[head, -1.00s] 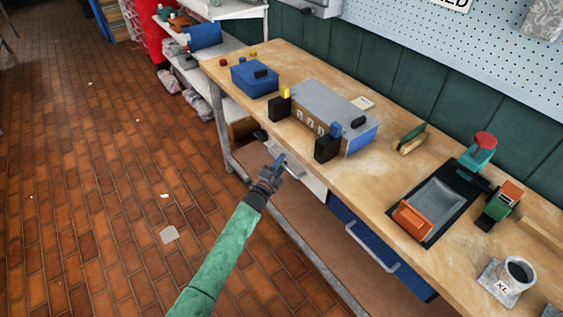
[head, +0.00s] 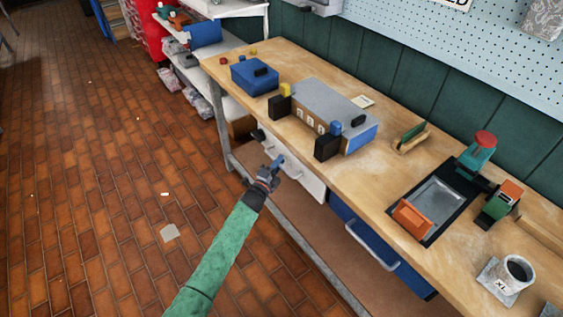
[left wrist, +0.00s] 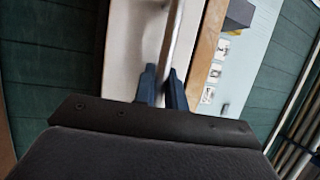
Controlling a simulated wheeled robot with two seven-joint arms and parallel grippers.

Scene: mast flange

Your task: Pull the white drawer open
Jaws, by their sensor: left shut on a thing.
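The white drawer (head: 311,184) sits under the front edge of the wooden workbench, and its front stands out a little from below the top. My left gripper (head: 277,162) is at the drawer's front and hides part of it. In the left wrist view the pale drawer front (left wrist: 132,45) is close, and its metal bar handle (left wrist: 173,35) runs between the two blue fingers of my left gripper (left wrist: 162,82). The fingers are shut on the handle. My right gripper is in neither view.
A blue drawer (head: 345,215) with its own bar handle is to the right under the workbench (head: 375,165). A grey box, black blocks and a blue box (head: 255,77) stand on top. The brick floor (head: 110,200) in front is clear apart from small scraps.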

